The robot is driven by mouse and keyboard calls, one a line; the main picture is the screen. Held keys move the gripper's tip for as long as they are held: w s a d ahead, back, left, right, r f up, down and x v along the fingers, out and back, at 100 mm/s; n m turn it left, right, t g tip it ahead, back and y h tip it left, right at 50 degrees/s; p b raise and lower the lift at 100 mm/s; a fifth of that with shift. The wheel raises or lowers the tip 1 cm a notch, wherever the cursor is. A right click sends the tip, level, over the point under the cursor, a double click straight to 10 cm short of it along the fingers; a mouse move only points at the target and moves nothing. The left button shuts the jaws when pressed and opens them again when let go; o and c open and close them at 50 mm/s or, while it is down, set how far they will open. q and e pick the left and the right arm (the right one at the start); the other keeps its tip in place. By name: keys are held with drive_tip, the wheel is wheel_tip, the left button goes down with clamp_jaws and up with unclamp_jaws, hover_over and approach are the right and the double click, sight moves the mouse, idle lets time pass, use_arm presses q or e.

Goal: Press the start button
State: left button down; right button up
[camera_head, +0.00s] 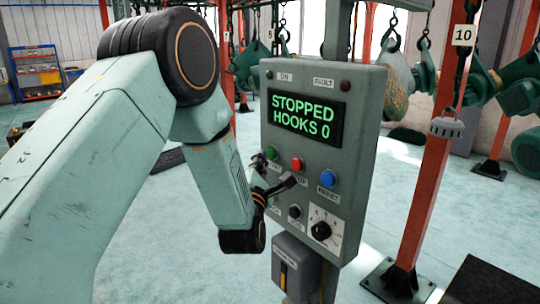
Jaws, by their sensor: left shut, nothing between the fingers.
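The grey control box (354,110) stands in the middle, and its display (305,119) reads "STOPPED HOOKS 0" in green. The green button (271,153), with a partly covered label under it, is at the left of the button row. Beside it are a red button (297,163) and a blue button (328,178). My left gripper (280,187) is shut and empty, in front of the panel's lower left, below the green and red buttons. Dark gripper parts show close to the green button; contact cannot be told. My right gripper is not in view.
A black knob (321,230) and a small dark switch (295,211) sit lower on the panel. A grey box (297,268) is mounted below. An orange post (429,180) stands to the right. Hoist parts hang from chains behind. Open floor lies left of the panel.

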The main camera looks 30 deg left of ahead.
use_arm(q)
drive_tip(key=shift+w+d, duration=0.15)
drive_tip(key=shift+w, duration=0.1)
